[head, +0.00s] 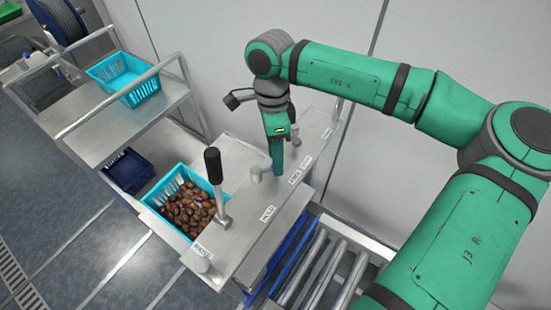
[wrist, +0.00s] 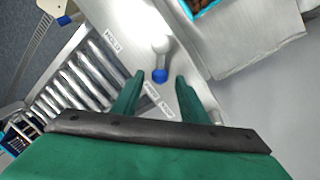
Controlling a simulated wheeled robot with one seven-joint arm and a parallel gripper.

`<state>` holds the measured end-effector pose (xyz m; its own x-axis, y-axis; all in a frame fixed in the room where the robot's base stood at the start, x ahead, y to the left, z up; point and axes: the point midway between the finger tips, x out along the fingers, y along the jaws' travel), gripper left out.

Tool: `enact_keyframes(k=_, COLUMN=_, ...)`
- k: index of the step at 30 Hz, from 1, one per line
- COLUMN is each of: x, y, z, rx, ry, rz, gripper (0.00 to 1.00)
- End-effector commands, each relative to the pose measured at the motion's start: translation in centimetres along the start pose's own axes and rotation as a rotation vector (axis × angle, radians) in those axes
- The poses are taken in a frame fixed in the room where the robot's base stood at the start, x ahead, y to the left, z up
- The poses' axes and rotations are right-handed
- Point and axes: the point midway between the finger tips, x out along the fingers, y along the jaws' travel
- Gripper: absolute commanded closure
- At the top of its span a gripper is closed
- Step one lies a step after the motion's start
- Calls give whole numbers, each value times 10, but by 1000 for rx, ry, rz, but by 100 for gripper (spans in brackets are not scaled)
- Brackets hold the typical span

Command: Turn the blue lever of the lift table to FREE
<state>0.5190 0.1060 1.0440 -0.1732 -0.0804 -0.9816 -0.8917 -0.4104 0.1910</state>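The lift table's lever shows in the wrist view as a pale rounded arm with a blue end (wrist: 159,76). In the head view its pale pivot part (head: 257,171) shows on the metal panel (head: 236,244), and the blue end is hidden behind my gripper. My gripper (head: 277,168) points down over the panel just beside the pivot. In the wrist view its two green fingers are spread, with the blue end between the fingertips and a gap on both sides. I cannot tell how deep it sits between them.
A black-handled upright lever (head: 213,170) stands on the panel, left of my gripper. A turquoise basket of dates (head: 156,199) is behind it. A roller conveyor (head: 325,276) runs in front of the panel. A shelf cart holds an empty turquoise basket (head: 108,69). A wall closes the back.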

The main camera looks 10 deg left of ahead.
Motion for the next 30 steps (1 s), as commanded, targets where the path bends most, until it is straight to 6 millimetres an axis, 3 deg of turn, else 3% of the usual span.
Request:
enact_keyframes(k=9, x=-60, y=0, z=0, rx=2, ry=1, rz=-3, gripper=60)
enact_keyframes(k=15, x=-84, y=0, z=0, rx=1, ry=0, rz=-2, gripper=60)
enact_keyframes(k=30, x=-92, y=1, z=-2, rx=5, ry=-2, rz=0, gripper=60)
